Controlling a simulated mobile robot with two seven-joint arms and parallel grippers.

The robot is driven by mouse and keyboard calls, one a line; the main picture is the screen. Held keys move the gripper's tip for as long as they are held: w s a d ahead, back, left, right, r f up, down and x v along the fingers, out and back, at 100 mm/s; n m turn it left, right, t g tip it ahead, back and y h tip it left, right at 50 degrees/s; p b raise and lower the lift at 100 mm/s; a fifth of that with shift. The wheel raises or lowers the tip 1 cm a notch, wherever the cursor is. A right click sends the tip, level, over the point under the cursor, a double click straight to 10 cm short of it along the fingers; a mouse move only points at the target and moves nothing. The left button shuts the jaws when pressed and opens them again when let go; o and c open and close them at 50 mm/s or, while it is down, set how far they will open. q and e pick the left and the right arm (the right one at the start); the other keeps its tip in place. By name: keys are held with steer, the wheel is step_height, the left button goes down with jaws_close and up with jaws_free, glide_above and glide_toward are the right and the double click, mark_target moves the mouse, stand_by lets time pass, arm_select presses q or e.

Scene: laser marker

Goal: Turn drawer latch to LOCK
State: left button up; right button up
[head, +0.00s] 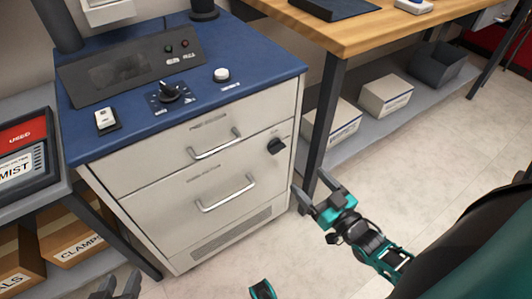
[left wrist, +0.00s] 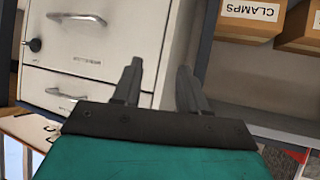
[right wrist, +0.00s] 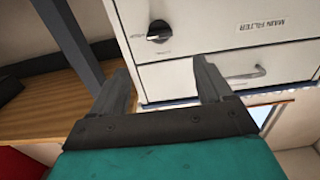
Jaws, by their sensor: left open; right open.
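The drawer latch (head: 277,146) is a black knob at the upper right of the grey cabinet's front, beside the drawer handles. It also shows in the right wrist view (right wrist: 158,32), above the space between the fingers, and in the left wrist view (left wrist: 35,45) at the left. Its markings are too small to read, so I cannot tell its setting. My right gripper (head: 311,188) is open and empty, to the lower right of the latch and apart from it. My left gripper (head: 119,284) is open and empty at the bottom left, far from the latch.
The cabinet has an upper drawer handle (head: 216,145) and a lower drawer handle (head: 227,194). A control dial (head: 169,92) and a white button (head: 221,75) are on its blue top. A table leg (head: 325,120) stands right of the cabinet. The floor in front is clear.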

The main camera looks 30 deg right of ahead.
mark_target(280, 150)
steer(key=w+b, duration=0.1)
steer(key=w, duration=0.2)
steer(key=w+b, duration=0.1)
steer(key=w, duration=0.3)
steer(key=w+b, duration=0.1)
steer(key=w, duration=0.3)
steer(key=shift+w+a, duration=0.15)
steer(key=shift+a, duration=0.25)
steer(key=shift+w, duration=0.45)
arm_select(q)
steer(key=shift+s+d+f, duration=0.1)
steer(key=shift+d+f, duration=0.5)
steer(key=shift+f, duration=0.25)
steer(key=shift+a, duration=0.1)
arm_select(e)
steer(key=c, duration=1)
